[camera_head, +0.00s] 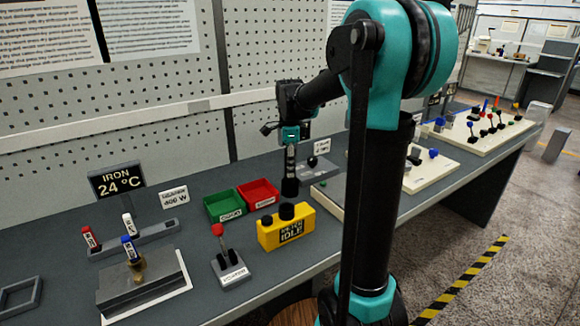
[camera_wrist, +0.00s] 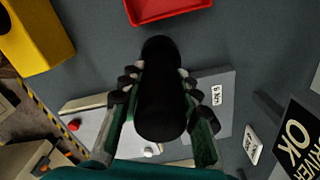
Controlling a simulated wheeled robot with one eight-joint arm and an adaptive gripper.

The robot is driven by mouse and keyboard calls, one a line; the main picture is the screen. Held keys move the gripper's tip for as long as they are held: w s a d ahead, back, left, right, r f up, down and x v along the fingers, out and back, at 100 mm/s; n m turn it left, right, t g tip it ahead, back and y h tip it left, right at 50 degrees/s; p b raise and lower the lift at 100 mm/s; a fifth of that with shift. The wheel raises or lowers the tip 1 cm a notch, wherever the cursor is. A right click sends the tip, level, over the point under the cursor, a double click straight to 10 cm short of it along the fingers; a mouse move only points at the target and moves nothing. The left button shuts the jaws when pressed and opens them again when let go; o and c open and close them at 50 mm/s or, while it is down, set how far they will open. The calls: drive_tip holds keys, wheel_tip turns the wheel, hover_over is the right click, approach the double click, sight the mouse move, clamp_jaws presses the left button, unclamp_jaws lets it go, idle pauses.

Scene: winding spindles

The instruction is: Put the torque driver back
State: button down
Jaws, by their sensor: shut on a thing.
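The torque driver, a thick black cylinder (camera_wrist: 160,90), is between the fingers of my gripper (camera_wrist: 160,98) in the wrist view. The fingers are closed on its sides. In the head view my gripper (camera_head: 290,150) hangs above the bench with the driver's black end (camera_head: 290,187) pointing down, behind the yellow box. A black "DRIVER OK" sign (camera_wrist: 297,140) stands at the right there.
The yellow box marked IDLE (camera_head: 287,228), the green tray (camera_head: 223,205) and the red tray (camera_head: 258,194) stand close to the driver. A red-knobbed lever (camera_head: 220,240) and an iron fixture (camera_head: 145,285) are to the left. My arm hides part of the bench at the right.

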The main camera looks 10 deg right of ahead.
drive_tip(key=c, duration=1.1)
unclamp_jaws()
drive_tip(key=shift+f, duration=0.1)
wheel_tip(320, 180, up, 12)
drive_tip(key=shift+r, duration=0.15)
